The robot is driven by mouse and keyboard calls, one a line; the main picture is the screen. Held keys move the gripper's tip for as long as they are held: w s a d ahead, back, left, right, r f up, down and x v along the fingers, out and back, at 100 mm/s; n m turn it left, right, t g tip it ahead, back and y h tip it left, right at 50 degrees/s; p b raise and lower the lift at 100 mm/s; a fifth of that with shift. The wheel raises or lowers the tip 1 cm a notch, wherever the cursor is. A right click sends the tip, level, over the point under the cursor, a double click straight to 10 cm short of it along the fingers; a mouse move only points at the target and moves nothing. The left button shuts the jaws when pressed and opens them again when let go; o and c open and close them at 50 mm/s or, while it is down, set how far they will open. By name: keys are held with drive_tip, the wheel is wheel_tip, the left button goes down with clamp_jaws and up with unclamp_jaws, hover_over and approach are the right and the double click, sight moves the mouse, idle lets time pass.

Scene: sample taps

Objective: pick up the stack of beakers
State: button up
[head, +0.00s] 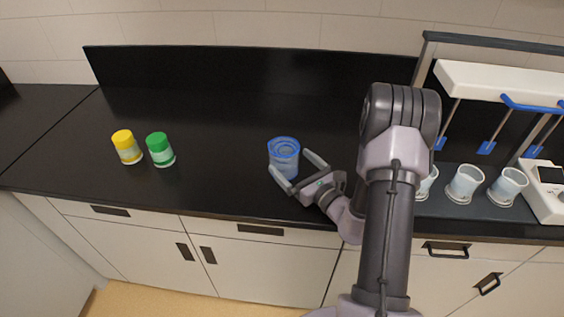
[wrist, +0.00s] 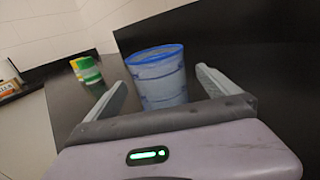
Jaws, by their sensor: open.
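The stack of beakers (head: 284,154) stands upright on the black worktop near the middle, translucent with blue rims. It also shows in the wrist view (wrist: 160,78), just beyond and between the fingers. My gripper (head: 298,170) is open, with one finger on each side of the stack in the head view. In the wrist view the gripper (wrist: 160,90) is empty and its fingers are apart from the stack. Whether either finger touches the stack cannot be told in the head view.
Several beakers (head: 465,184) stand under a white tap unit (head: 500,84) at the right. A black upstand (head: 240,68) runs along the back.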

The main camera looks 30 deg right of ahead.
sight(279, 152)
drive_tip(key=w, duration=0.2)
drive_tip(key=w+b, duration=0.1)
drive_tip(key=w, duration=0.1)
drive_tip(key=w+a, duration=0.1)
drive_tip(key=w, duration=0.2)
drive_tip(key=shift+f+b, duration=0.25)
drive_tip(key=shift+b, duration=0.05)
drive_tip(key=c, duration=1.4)
drive_tip(key=shift+r, duration=0.1)
